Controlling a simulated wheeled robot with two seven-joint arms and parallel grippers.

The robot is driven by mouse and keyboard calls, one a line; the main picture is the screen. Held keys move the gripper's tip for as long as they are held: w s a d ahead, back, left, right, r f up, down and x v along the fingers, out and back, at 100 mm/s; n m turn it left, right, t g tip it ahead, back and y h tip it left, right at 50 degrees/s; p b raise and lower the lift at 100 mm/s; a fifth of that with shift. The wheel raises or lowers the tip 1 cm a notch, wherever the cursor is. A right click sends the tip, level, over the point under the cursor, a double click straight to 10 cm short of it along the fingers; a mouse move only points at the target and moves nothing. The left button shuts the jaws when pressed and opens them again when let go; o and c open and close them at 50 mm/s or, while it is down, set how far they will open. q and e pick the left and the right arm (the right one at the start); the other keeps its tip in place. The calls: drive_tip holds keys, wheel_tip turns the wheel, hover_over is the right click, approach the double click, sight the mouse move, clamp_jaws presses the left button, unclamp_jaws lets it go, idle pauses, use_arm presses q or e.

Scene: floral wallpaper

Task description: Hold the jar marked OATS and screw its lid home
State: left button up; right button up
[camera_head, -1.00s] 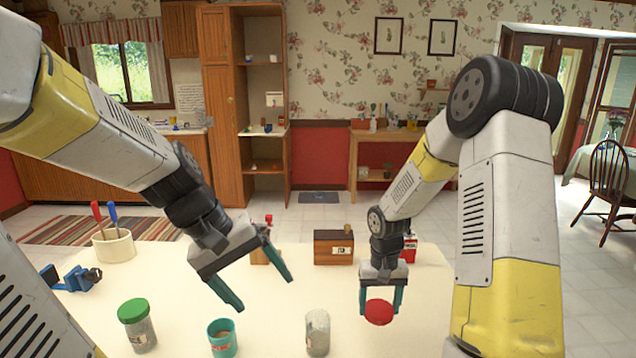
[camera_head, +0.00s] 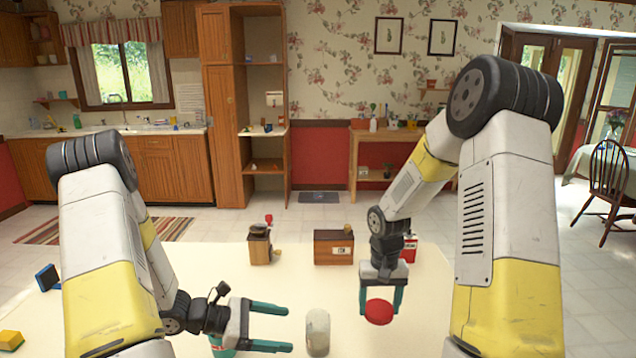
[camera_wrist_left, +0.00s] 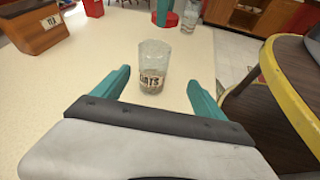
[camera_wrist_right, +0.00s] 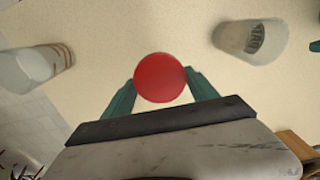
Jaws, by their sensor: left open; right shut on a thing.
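The clear glass OATS jar (camera_head: 318,335) stands upright and open on the cream table; its label shows in the left wrist view (camera_wrist_left: 152,80). My left gripper (camera_head: 290,329) is open and lies level, its fingers pointing at the jar from the left. In the left wrist view the jar stands ahead, between the lines of the fingers, with no clear contact. My right gripper (camera_head: 382,308) points down and is shut on a round red lid (camera_head: 379,313). The lid is to the right of the jar, apart from it. It fills the fingertips in the right wrist view (camera_wrist_right: 160,77).
A wooden TEA box (camera_head: 333,248), a grinder (camera_head: 260,245) and a red tin (camera_head: 409,247) stand at the back. A teal cup (camera_head: 220,347) is partly hidden by my left gripper. My left arm hides the table's left part.

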sight(307, 335)
use_arm(q)
drive_tip(key=shift+w+a+f+n+t, duration=0.1)
drive_tip(key=shift+f+n+t, duration=0.1)
drive_tip(key=shift+f+n, duration=0.35)
drive_tip(key=shift+w+a+f+n+t, duration=0.1)
drive_tip(key=shift+f+n+t, duration=0.15)
drive_tip(key=shift+f, duration=0.65)
drive_tip(key=shift+w+d+f, duration=0.1)
drive_tip(key=shift+d+f, duration=0.05)
drive_tip(key=shift+d, duration=0.05)
drive_tip(key=shift+x, duration=5.05)
drive_tip(key=c, duration=1.1)
drive_tip(key=shift+o, duration=0.2)
drive_tip(key=o, duration=1)
drive_tip(key=shift+c, duration=0.5)
